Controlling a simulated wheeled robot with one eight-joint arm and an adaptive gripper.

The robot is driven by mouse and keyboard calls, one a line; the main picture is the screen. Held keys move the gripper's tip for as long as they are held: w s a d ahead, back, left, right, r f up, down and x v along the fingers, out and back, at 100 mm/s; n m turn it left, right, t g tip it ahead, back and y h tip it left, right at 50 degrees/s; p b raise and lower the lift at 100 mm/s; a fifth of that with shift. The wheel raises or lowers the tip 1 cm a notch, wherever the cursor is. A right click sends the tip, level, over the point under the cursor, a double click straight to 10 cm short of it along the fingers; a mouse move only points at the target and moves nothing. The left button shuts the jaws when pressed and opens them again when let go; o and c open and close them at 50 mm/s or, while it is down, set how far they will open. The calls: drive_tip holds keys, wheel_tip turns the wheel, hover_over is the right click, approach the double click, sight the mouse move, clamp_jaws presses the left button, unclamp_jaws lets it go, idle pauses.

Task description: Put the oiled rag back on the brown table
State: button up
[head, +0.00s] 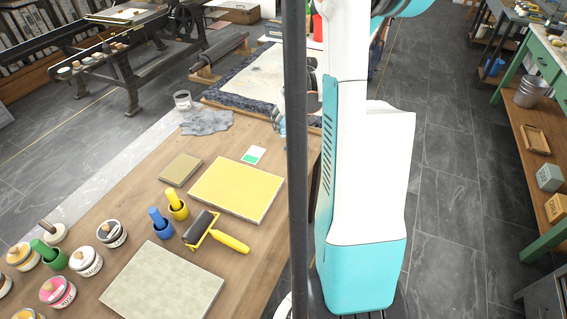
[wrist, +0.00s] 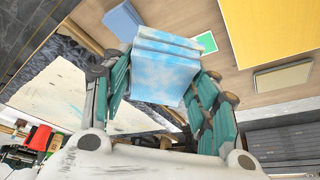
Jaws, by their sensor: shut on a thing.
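A blue-and-white mottled, folded block-like thing (wrist: 168,68), which I take as the oiled rag, is between the fingers of my gripper (wrist: 160,95) in the wrist view. The fingers are shut on its two sides. In the head view my gripper (head: 281,118) is mostly hidden by the dark pole and my arm, at the far right end of the brown table (head: 150,203). The brown table top (wrist: 170,12) shows behind the rag in the wrist view. I cannot tell how high the rag is above it.
A yellow slab (head: 237,188), green-and-white card (head: 253,155), tan slab (head: 180,167), roller (head: 215,232) and grey gloves-like cloth (head: 205,122) lie on the table. A flat blue thing (wrist: 123,20) lies near its edge. Several jars crowd the left. Bare wood shows between them.

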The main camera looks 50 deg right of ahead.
sight(285, 165)
wheel_tip(285, 165, down, 18)
drive_tip(key=b, duration=0.6)
drive_tip(key=shift+f, duration=0.1)
drive_tip(key=o, duration=1.2)
drive_tip(key=p+v, duration=0.4)
drive_tip(key=v, duration=0.8)
